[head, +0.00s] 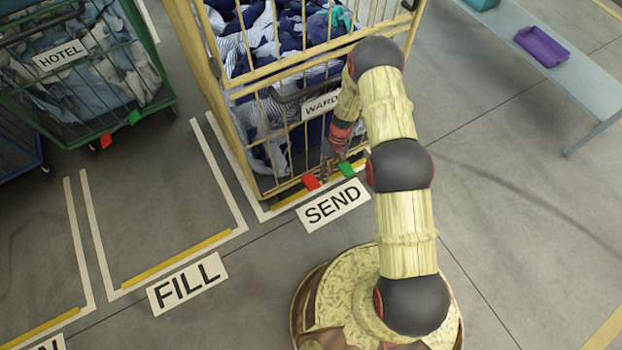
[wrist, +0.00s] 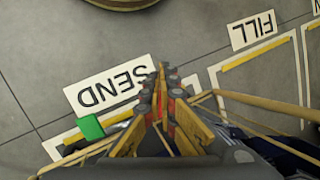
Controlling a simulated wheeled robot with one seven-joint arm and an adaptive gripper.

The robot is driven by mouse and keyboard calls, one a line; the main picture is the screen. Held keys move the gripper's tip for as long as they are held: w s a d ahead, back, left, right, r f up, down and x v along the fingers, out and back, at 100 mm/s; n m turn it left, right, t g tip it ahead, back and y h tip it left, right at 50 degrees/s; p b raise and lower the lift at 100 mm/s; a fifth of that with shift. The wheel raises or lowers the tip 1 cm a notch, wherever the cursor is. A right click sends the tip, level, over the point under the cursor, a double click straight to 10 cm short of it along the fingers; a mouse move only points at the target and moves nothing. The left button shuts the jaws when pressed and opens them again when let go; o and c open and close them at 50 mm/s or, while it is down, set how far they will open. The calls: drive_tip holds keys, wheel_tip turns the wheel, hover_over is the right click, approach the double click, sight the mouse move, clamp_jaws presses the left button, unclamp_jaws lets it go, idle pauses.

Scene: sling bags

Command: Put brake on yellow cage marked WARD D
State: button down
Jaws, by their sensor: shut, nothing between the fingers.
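The yellow cage (head: 235,95) holds blue, white and striped laundry and stands in the bay marked SEND. Its label (head: 316,106) reads WARD; my arm hides the rest. Low on its front edge are a red pedal (head: 311,182) at left and a green pedal (head: 346,170) at right. The green pedal (wrist: 90,127) also shows in the wrist view. My gripper (head: 327,174) is shut and empty, pointing down close in front of the cage's lower edge, between the two pedals. In the wrist view my gripper (wrist: 162,72) partly covers the cage front. Contact with a pedal cannot be told.
A green cage (head: 90,75) marked HOTEL stands at the upper left. The FILL bay (head: 155,225) is empty. A grey bench (head: 570,75) with a purple tray (head: 542,46) is at the upper right. The floor at right is clear.

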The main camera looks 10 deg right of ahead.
drive_tip(key=w+f+n+t, duration=0.2)
drive_tip(key=w+f, duration=0.3)
drive_tip(key=w, duration=0.5)
drive_tip(key=shift+w+n+t, duration=0.15)
drive_tip(key=shift+n+t, duration=0.15)
drive_tip(key=shift+n, duration=0.3)
